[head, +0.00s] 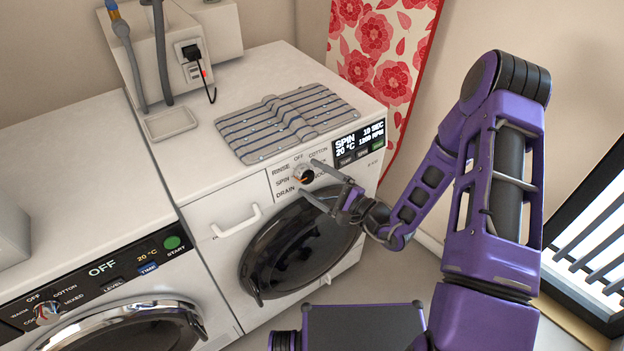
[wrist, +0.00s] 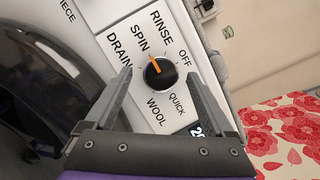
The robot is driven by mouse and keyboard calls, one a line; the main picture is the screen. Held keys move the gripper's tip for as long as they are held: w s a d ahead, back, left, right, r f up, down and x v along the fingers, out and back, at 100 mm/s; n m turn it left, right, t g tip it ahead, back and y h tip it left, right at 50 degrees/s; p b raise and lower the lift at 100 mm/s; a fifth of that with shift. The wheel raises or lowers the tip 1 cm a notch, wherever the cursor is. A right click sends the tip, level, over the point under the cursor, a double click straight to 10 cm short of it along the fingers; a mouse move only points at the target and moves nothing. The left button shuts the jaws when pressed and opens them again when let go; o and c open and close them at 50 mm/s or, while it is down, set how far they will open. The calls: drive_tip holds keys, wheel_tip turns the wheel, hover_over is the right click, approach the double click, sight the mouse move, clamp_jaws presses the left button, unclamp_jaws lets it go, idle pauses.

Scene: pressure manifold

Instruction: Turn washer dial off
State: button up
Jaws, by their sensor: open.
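The washer dial (head: 303,174) is a round black knob on the white front panel of the right-hand washer. It also shows in the wrist view (wrist: 160,76), where its orange pointer points toward the SPIN label. The OFF label (wrist: 185,58) lies right of the dial there. The lit display (head: 359,142) reads SPIN, 20 °C. My gripper (head: 311,179) is open in front of the panel, its fingers on either side of the dial. In the wrist view my gripper (wrist: 156,66) shows a gap between each finger and the knob; whether the tips touch the panel, I cannot tell.
Below the dial is the washer's dark round door (head: 300,245). A striped grey mat (head: 285,120) lies on top. A second machine (head: 80,170) with its own dial and an OFF display stands at left. A floral red cloth (head: 375,55) hangs behind. A window is at right.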

drive_tip(key=shift+w+a, duration=0.3)
drive_tip(key=shift+a, duration=0.05)
drive_tip(key=shift+c, duration=0.3)
drive_tip(key=c, duration=1.3)
